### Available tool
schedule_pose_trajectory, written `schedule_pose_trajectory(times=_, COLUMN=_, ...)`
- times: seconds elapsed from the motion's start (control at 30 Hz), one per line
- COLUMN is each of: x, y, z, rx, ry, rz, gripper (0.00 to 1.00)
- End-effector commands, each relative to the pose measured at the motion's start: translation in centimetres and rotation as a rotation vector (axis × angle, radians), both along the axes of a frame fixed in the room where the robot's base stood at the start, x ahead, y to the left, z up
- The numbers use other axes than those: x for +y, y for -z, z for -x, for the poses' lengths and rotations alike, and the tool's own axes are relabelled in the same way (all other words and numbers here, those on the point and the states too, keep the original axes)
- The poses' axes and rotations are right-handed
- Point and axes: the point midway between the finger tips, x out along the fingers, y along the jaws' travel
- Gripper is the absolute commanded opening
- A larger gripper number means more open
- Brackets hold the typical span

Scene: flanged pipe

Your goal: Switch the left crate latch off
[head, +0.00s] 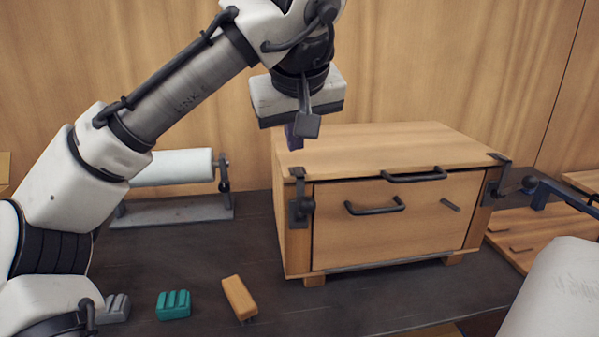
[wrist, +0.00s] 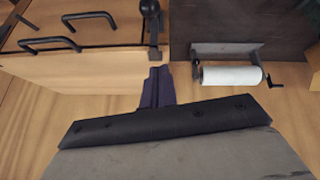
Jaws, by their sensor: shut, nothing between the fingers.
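The wooden crate (head: 390,215) stands on the dark bench with its handled front facing me. Its left latch (head: 302,200) is a dark plate with a ball-ended lever on the front left post; the ball sits low beside the plate. In the wrist view the latch's black ball (wrist: 150,8) shows at the top edge, partly cut off. My gripper (head: 294,137) is shut and empty, above the crate's left rear top edge and apart from the latch.
The crate's right latch (head: 491,187) has its ball lever pointing right. Handles (head: 375,207) stick out from the crate front. A white roll on a stand (head: 172,167) is left of the crate. Grey, teal (head: 173,305) and orange-brown (head: 239,297) blocks lie in front.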

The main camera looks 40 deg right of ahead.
Motion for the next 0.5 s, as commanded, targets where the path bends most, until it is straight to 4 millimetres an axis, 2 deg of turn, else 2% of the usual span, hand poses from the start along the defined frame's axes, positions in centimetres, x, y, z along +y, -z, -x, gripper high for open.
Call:
schedule_pose_trajectory(times=0.17, x=-0.7, y=2.1, z=-1.1, rx=0.002, ry=0.001, rz=-0.002, gripper=0.0)
schedule_pose_trajectory(times=0.5, x=-2.9, y=8.2, z=-4.1, rx=0.002, ry=0.0, rz=-0.002, gripper=0.0)
